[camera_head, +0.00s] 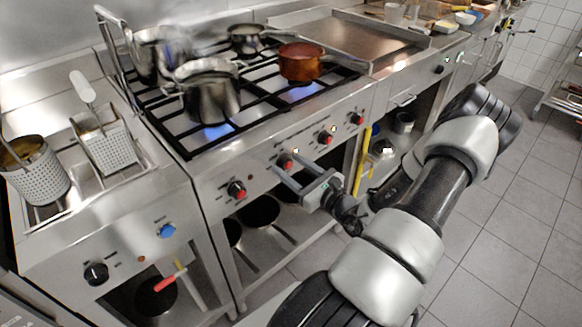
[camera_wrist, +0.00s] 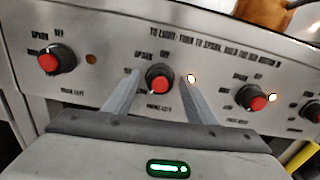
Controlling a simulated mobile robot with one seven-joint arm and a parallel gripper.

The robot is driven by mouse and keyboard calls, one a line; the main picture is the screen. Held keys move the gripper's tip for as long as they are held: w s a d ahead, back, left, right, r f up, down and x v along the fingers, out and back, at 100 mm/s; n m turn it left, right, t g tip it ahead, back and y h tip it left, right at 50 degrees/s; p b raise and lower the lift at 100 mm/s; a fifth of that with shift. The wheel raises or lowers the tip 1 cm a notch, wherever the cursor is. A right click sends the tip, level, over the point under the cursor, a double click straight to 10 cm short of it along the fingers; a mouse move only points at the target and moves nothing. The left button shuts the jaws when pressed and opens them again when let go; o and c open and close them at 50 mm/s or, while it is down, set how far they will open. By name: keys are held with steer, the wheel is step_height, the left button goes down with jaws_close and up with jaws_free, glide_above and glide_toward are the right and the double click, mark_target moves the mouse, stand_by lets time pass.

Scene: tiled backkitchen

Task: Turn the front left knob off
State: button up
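The front left knob, black with a red centre (camera_wrist: 159,78), is second from the left on the stove's control panel. A lit lamp (camera_wrist: 192,78) is just right of it. In the head view the knob (camera_head: 286,160) is at the tips of my gripper. My gripper (camera_head: 286,163) is open, its two fingers pointing at the panel. In the wrist view its fingertips (camera_wrist: 160,74) stand on either side of the knob, with gaps showing; contact with the panel cannot be told. Blue flame (camera_head: 217,131) burns under the large steel pot (camera_head: 211,96).
Another knob (camera_wrist: 53,61) is left, its lamp (camera_wrist: 91,60) dark. A knob (camera_wrist: 251,98) right has a lit lamp (camera_wrist: 272,97). A copper pot (camera_head: 302,63) stands above another flame. Fryer baskets (camera_head: 105,145) are left; floor (camera_head: 500,225) is clear right.

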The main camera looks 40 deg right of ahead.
steer(key=c, duration=1)
